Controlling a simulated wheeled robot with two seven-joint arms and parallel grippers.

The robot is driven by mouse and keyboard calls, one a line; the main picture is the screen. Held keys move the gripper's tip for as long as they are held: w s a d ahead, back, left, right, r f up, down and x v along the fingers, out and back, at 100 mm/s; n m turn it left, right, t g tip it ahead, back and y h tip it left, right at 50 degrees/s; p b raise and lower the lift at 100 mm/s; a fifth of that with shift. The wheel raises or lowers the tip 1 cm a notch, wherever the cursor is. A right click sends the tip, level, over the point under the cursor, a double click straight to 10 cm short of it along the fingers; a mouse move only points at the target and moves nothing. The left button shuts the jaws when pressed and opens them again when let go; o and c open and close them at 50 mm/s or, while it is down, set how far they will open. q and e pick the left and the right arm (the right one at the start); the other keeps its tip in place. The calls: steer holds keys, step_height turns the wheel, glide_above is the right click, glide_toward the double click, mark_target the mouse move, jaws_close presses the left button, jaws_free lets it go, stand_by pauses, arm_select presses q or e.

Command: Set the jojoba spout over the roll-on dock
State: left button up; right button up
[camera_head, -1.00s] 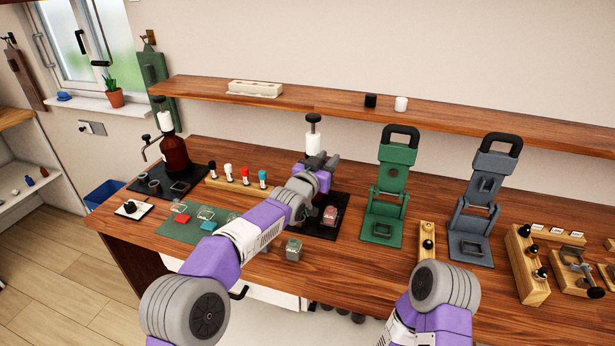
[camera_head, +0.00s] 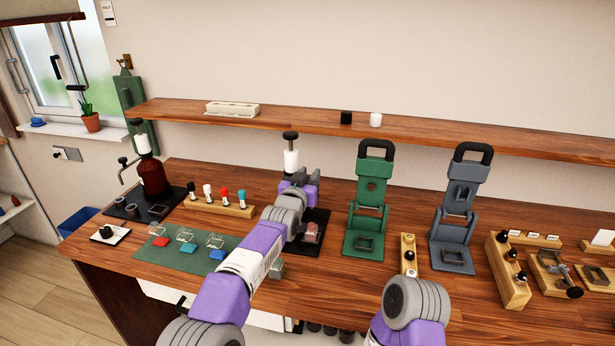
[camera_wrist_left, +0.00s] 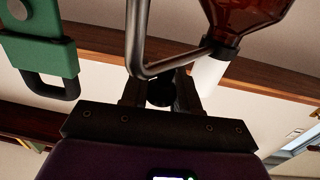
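A pump dispenser with a black top and white collar (camera_head: 291,160) stands at the table's back, mostly hidden by my left arm. In the left wrist view, its amber bottle (camera_wrist_left: 245,14) has a bent metal spout (camera_wrist_left: 139,40) with a black knob (camera_wrist_left: 160,92) at the bend. My left gripper (camera_wrist_left: 160,98) has a finger on each side of this knob; I cannot tell if they press on it. A black base (camera_head: 318,218) below carries a pinkish block (camera_head: 312,232). No label reads jojoba or roll-on, so I cannot tell the dock. My right gripper is out of view.
Another amber dispenser (camera_head: 152,178) stands at left on a black base with dock-like holders (camera_head: 132,210). A green press (camera_head: 373,200) and a grey press (camera_head: 460,205) stand to the right. A rack of colored droppers (camera_head: 222,208) and a green mat (camera_head: 150,258) lie left of my arm.

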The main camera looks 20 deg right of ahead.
arm_select(q)
steer(key=o, duration=0.4)
steer(key=shift+d+r, duration=0.15)
steer(key=shift+d, duration=0.05)
steer(key=shift+a, duration=0.1)
steer(key=shift+b+v, duration=0.55)
steer(key=shift+v, duration=3.25)
